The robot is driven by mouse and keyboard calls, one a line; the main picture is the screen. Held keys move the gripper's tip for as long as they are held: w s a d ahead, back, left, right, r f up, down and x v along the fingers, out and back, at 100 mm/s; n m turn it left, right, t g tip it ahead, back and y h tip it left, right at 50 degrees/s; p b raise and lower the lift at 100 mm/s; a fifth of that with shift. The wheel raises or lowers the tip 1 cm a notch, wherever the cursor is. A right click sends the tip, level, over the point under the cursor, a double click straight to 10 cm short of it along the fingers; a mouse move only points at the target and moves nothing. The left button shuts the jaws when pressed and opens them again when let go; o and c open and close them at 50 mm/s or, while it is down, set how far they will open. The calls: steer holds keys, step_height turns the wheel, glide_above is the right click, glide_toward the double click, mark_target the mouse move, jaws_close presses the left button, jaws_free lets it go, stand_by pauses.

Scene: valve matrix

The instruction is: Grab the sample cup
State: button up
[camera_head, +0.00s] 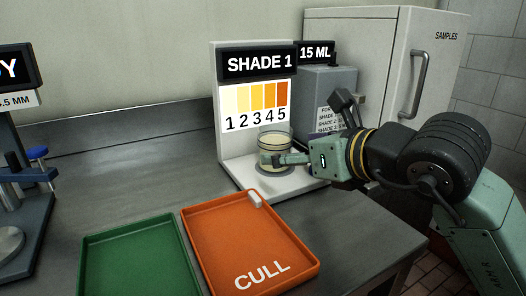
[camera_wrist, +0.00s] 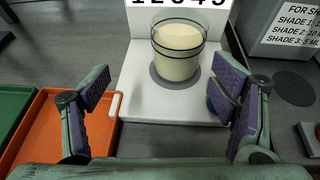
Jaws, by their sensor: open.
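The sample cup (camera_head: 274,150) is a clear cup with pale cream liquid in it. It stands upright on a grey disc on the white base of the shade stand (camera_head: 229,150). In the wrist view the cup (camera_wrist: 177,58) is ahead of my gripper, near the middle top. My gripper (camera_wrist: 160,98) is open, with a purple-padded finger on each side. The cup appears beyond the fingertips, between their lines, and nothing is held. In the head view my gripper (camera_head: 284,159) is at the cup's right and front, overlapping its lower part.
An orange CULL tray (camera_head: 190,238) and a green tray (camera_head: 90,250) lie at the front. A grey dispenser (camera_head: 335,88) marked 15 ML stands right of the shade stand. A white samples cabinet (camera_head: 385,40) is behind.

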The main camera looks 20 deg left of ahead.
mark_target(283, 150)
steer(key=shift+w+d+f+m+t+h, duration=0.2)
steer(key=shift+w+f+h, duration=0.1)
steer(key=shift+w, duration=0.25)
steer(key=shift+w+d+f+m+t+h, duration=0.15)
steer(key=shift+w+h, duration=0.15)
steer(key=shift+w, duration=0.25)
steer(key=x, duration=0.3)
steer(key=shift+a+p, duration=0.2)
steer(key=shift+p, duration=0.15)
steer(key=p+x, duration=0.1)
steer(key=x, duration=0.4)
steer(key=shift+a, duration=0.1)
steer(key=shift+w+a+f+p, duration=0.2)
steer(key=shift+w+a+p, duration=0.1)
steer(key=shift+r, duration=0.1)
steer(key=c, duration=1.6)
